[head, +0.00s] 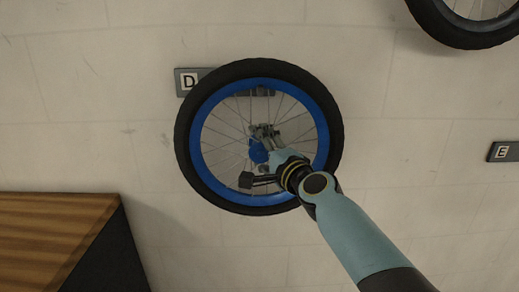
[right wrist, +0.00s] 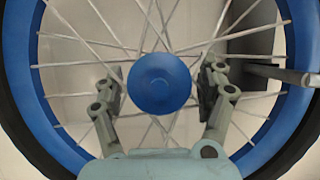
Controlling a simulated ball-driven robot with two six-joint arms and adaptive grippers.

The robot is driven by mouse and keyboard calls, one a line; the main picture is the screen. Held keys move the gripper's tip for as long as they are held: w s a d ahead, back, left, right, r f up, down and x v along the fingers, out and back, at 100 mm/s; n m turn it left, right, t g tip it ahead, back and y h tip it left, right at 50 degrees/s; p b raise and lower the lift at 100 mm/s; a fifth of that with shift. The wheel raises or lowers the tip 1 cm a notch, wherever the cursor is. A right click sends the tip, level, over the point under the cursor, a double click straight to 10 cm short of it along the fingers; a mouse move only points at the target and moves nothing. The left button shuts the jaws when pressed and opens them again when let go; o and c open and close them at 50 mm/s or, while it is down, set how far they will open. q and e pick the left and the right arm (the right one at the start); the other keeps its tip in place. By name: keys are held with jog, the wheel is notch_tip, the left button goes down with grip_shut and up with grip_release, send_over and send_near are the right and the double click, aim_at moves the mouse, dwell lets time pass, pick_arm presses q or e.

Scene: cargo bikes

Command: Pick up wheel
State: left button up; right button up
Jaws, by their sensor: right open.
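A wheel with a black tyre (head: 188,158) and a blue rim hangs upright against the tiled wall, at the plate marked D. Thin spokes run to its blue hub. My right gripper (head: 263,134) is in front of the wheel's middle in the head view, and my arm hides part of the lower right of the wheel. In the right wrist view the blue hub (right wrist: 160,83) sits between the two open fingers of my right gripper (right wrist: 163,90). Both fingers look apart from the hub. My left gripper is not in view.
A label plate marked D (head: 186,81) is behind the wheel's upper left. Another wheel (head: 452,32) hangs at the top right, with a plate marked E (head: 503,152) below it. A wooden surface (head: 55,235) with a dark side fills the lower left.

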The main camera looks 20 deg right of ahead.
jog(key=shift+w+a, duration=0.1)
jog(key=shift+w, duration=0.4)
jog(key=shift+s, duration=0.1)
jog(key=shift+c, duration=0.2)
grip_shut()
jog(key=shift+r, duration=0.1)
